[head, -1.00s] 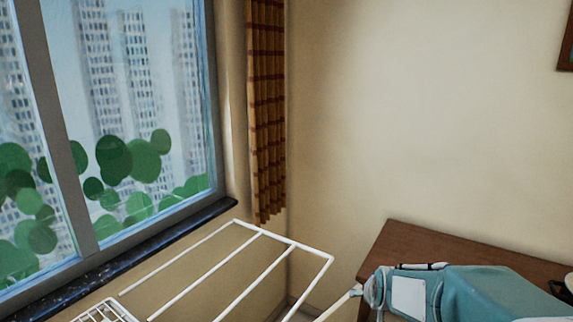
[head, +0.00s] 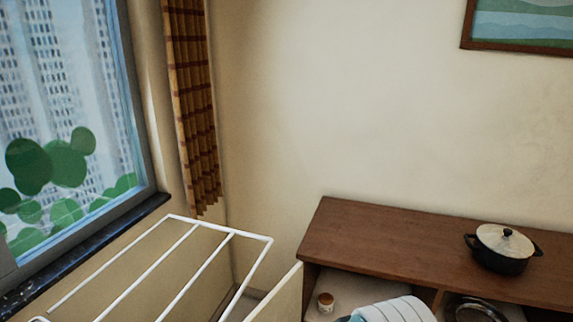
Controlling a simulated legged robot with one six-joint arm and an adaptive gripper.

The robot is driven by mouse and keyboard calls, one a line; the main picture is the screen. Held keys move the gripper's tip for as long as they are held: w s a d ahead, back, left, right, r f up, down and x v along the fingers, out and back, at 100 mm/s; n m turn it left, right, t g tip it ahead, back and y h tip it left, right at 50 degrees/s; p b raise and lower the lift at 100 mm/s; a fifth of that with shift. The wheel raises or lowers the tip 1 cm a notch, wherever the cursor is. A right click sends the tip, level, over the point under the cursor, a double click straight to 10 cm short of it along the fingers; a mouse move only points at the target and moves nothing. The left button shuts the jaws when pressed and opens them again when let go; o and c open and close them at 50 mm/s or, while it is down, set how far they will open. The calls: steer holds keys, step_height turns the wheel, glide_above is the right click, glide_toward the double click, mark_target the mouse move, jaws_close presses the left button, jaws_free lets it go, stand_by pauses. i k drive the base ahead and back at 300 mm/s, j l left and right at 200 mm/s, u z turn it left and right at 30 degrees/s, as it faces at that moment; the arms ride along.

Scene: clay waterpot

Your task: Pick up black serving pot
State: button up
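The black serving pot (head: 503,260) stands upright on top of a brown wooden cabinet (head: 390,240), at the right of the head view. It has a pale lid with a dark knob and a small black handle on each side. Nothing touches the pot apart from the cabinet top. I cannot make out my gripper in this view.
A white rack (head: 205,265) stands at the lower left, below the window. The cabinet's open lower part holds a small jar (head: 325,303) and a round metal item (head: 475,311). A white ribbed item (head: 395,309) shows at the bottom edge; I cannot tell what it is.

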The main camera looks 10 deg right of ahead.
mark_target(500, 249)
steer(key=z, duration=1.8)
steer(key=i+l+u, duration=0.15)
steer(key=i+l, duration=0.15)
steer(key=i, duration=0.3)
steer(key=i+l+u, duration=0.2)
steer(key=i+l, duration=0.15)
steer(key=i, duration=0.2)
